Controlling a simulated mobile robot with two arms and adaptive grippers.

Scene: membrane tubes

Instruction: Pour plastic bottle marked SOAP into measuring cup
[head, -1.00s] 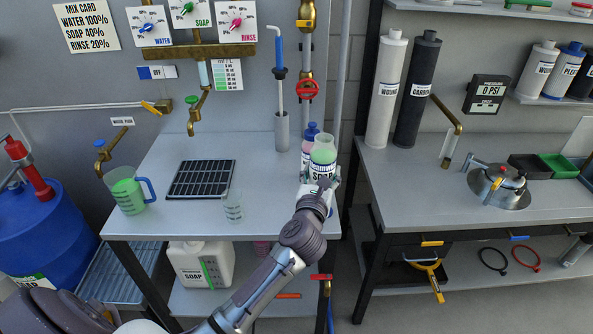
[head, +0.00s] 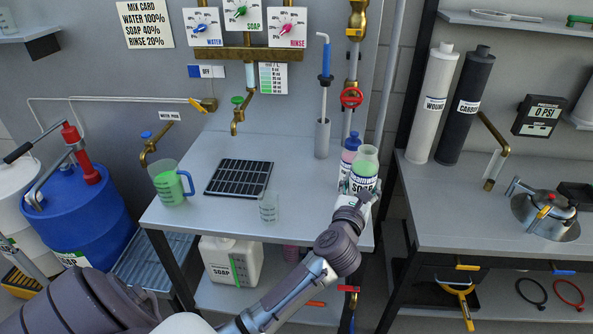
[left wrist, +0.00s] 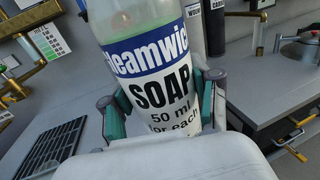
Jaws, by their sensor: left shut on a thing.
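The plastic bottle marked SOAP (head: 365,163) is uncapped and upright, with green liquid inside, at the right end of the left bench. My left gripper (head: 358,195) is shut around its lower part. The left wrist view shows the bottle's SOAP label (left wrist: 160,90) between the teal finger pads (left wrist: 160,118). I cannot tell if the bottle touches the bench. A small clear measuring cup (head: 268,208) with markings stands near the bench's front edge, left of the gripper; it looks empty. A larger jug (head: 170,187) with a blue handle holds green liquid. My right gripper is not in view.
A bottle with a blue cap (head: 350,145) stands just behind the SOAP bottle. A black grid (head: 238,178) lies left of centre on the bench (head: 300,222). Brass taps (head: 237,115) hang above it. The bench is clear between the small cup and the SOAP bottle.

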